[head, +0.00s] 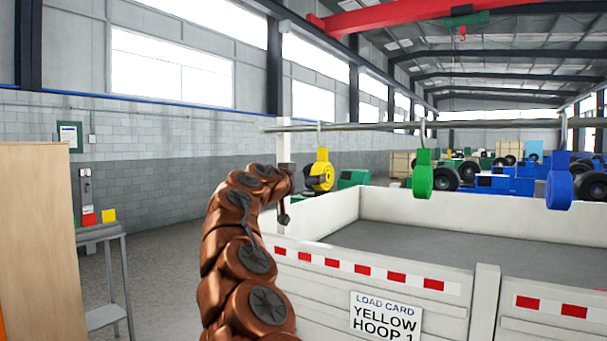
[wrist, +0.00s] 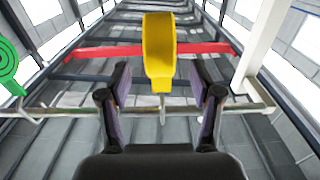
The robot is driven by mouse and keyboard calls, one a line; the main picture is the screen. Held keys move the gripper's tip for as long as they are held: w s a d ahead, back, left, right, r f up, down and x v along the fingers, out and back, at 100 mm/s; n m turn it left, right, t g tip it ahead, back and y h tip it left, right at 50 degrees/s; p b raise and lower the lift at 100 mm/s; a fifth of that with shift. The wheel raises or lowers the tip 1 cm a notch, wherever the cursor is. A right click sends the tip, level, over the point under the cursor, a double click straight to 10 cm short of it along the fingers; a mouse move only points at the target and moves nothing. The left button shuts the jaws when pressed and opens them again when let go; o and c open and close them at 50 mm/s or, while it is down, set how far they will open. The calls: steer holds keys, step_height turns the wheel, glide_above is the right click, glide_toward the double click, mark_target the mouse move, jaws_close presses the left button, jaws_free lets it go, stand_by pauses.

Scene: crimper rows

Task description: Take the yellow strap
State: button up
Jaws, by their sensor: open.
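The yellow strap (head: 321,174) is a coiled roll hanging from a hook on a horizontal rail (head: 370,126) above a white trailer bed. In the wrist view the yellow strap (wrist: 159,50) is in the upper middle, ahead of and between the two fingers. My gripper (wrist: 160,95) is open, with dark pads on either side and nothing held. In the head view my gripper (head: 305,180) is at the strap's left side, and its fingers are partly hidden.
A green strap (head: 422,176) and a blue strap (head: 559,186) hang further right on the rail. The trailer's side wall (head: 455,300) carries a load card (head: 385,316) reading "YELLOW HOOP 1". A grey stand (head: 105,234) and a wooden panel (head: 40,240) are at the left.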

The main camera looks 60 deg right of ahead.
mark_target(318, 165)
steer(key=shift+w+d+p, duration=0.15)
steer(key=shift+d+p, duration=1.8)
steer(key=shift+d, duration=1.25)
jaws_close()
steer(key=shift+r, duration=0.1)
steer(key=shift+r+p, duration=0.85)
steer(key=shift+r, duration=0.75)
steer(key=shift+a+f, duration=0.1)
